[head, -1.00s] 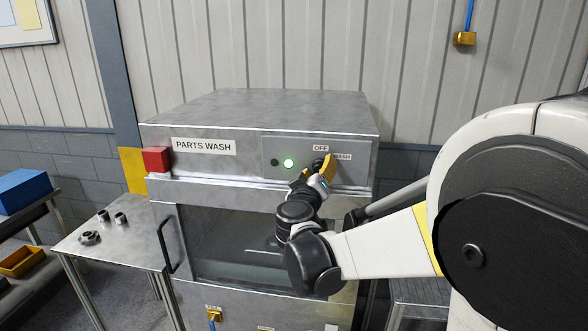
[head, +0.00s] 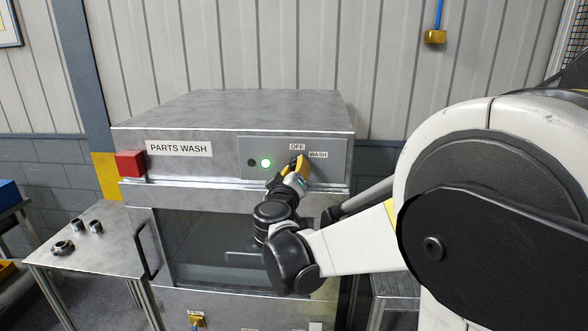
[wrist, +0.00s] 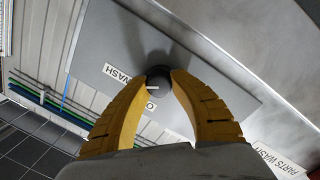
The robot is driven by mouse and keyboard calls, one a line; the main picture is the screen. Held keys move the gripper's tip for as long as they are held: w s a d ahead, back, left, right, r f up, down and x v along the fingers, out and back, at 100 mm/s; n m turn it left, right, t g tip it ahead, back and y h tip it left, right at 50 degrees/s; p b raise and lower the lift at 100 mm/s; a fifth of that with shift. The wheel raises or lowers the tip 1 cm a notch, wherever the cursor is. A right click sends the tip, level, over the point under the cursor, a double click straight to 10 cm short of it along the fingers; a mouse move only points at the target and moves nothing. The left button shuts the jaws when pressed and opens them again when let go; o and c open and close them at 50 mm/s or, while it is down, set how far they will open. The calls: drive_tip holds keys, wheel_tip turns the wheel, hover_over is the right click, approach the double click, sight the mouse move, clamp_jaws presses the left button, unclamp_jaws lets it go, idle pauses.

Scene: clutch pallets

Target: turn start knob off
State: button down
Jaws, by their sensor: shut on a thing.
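The start knob (wrist: 158,78) is a small black dial with a white pointer line, on the grey control panel (head: 248,147) of the parts washer (head: 230,115). In the wrist view the pointer lies near the OFF and WASH labels; I cannot tell exactly which it marks. My gripper (wrist: 160,84) has its yellow fingers shut on the knob from both sides. In the head view the gripper (head: 300,164) largely hides the knob. The OFF label (head: 297,147) is above it and the WASH label (head: 318,155) is to its upper right. A green light (head: 266,162) glows left of it.
The washer's glass door (head: 210,240) is below, with a dark handle (head: 145,252). A metal side table (head: 100,250) at left holds a few metal parts.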

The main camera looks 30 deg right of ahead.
drive_tip(key=n+b, duration=0.2)
drive_tip(key=n, duration=0.3)
drive_tip(key=shift+f+n+t, duration=0.1)
drive_tip(key=shift+n+t, duration=0.2)
drive_tip(key=shift+n, duration=0.1)
drive_tip(key=n+b, duration=0.1)
drive_tip(key=n, duration=0.5)
drive_tip(key=shift+t, duration=0.3)
drive_tip(key=c, duration=1.1)
unclamp_jaws()
drive_tip(key=shift+w, duration=0.1)
drive_tip(key=shift+o, duration=0.2)
drive_tip(key=r+v, duration=0.1)
drive_tip(key=v, duration=1.1)
drive_tip(key=shift+f, duration=0.45)
